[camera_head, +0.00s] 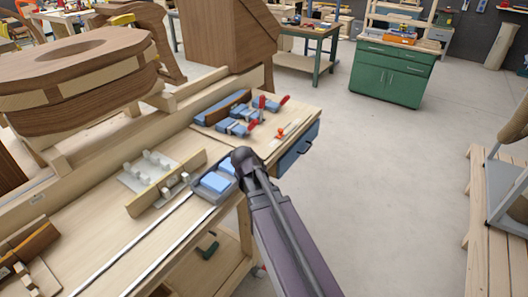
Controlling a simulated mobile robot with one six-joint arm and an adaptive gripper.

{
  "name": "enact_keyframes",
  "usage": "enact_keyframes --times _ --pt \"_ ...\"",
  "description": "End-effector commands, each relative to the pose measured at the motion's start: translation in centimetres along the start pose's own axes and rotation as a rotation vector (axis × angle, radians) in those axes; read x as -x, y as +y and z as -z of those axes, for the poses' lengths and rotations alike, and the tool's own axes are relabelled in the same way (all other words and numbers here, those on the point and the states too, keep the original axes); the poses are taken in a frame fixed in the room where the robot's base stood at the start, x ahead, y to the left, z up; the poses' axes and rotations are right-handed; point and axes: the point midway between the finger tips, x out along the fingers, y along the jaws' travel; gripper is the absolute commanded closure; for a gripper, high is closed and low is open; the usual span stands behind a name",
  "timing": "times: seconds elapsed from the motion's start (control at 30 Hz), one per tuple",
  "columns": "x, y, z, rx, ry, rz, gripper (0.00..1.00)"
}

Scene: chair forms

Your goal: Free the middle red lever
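Three red levers stand on blue clamps at the far right end of the workbench. The middle red lever seems to be the upright one (262,102); another red lever (284,100) leans to its right, and a third (253,124) is nearer. The blue clamps (238,128) lie beside a dark wooden piece (222,108). My gripper (245,158) is at the dark rounded end of my arm, nearer to the camera than the levers and apart from them. Its fingers cannot be made out.
A small orange-red knob (280,133) stands near the bench's right edge. A large wooden form (75,75) fills the left. Open floor (380,170) lies to the right.

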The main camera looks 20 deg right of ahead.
Motion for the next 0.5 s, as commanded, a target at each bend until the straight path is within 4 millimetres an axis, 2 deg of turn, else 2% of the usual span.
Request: enact_keyframes --times 0.03,0.2,0.33,0.5 --pt "-0.3 -2.1 -2.1 -0.043 -0.034 0.069 1.0" --pt "0.3 -7.7 -6.4 -0.167 -0.154 0.294 1.0" --pt "1.3 -10.8 -8.7 -0.223 -0.229 0.428 1.0" --pt "2.4 -13.0 -10.3 -0.258 -0.289 0.529 1.0"
